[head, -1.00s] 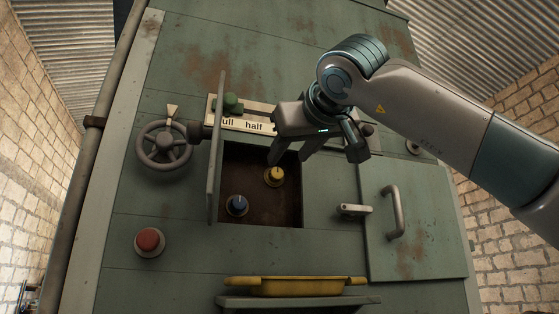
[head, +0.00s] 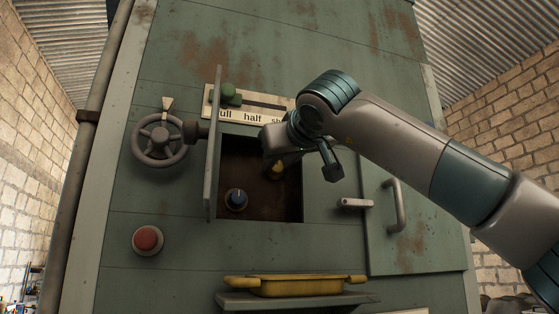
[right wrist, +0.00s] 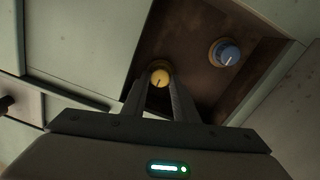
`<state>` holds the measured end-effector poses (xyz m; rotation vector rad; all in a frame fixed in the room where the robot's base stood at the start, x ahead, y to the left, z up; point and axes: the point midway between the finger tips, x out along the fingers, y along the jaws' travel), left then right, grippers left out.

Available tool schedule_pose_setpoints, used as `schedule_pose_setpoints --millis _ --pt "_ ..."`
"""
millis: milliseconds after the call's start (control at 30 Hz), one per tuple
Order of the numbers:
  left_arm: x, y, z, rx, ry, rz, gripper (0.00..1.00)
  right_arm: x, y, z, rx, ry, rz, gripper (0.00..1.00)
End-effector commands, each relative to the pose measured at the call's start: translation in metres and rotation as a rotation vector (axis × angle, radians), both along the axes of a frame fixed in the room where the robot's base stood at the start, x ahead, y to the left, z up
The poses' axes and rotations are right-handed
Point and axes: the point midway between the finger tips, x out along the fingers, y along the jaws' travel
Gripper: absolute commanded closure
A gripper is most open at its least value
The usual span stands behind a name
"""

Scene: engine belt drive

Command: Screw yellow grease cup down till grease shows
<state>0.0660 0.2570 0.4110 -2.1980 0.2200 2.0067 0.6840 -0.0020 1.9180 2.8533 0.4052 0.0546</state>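The yellow grease cup (head: 277,169) sits in the open recess of the green engine housing, partly hidden behind my right gripper in the head view. In the right wrist view the yellow cup (right wrist: 160,77) shows a dark mark on its face and lies between the two fingertips. My right gripper (right wrist: 158,88) is open, with its fingers on either side of the cup; I cannot tell whether they touch it. No grease can be made out. A blue cup (head: 236,200) with a white mark sits lower left in the recess. My left gripper is not in view.
The recess's open door (head: 213,150) stands out at its left edge. A labelled slot with a green knob (head: 230,94) is above. A handwheel (head: 160,139) and red button (head: 147,240) are at left, a handled door (head: 415,225) at right, and a yellow tray (head: 295,286) below.

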Motion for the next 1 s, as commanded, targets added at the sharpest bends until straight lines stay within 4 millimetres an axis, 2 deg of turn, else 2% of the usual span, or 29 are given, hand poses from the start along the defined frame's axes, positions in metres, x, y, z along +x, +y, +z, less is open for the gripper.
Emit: schedule_pose_setpoints --millis 33,100,567,1000 --pt "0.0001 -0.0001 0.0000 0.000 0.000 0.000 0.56 -0.0001 0.0000 0.0001 0.000 0.000 0.000 0.86" --pt "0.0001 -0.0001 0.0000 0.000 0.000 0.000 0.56 -0.0001 0.0000 0.0000 0.000 0.000 0.000 0.99" --pt "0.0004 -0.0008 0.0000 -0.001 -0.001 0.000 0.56 0.0002 -0.0005 0.0000 0.058 0.020 -0.001 0.99" --pt "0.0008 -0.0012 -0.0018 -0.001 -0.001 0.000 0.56 0.0007 -0.0018 -0.0003 0.348 0.115 -0.001 0.99"
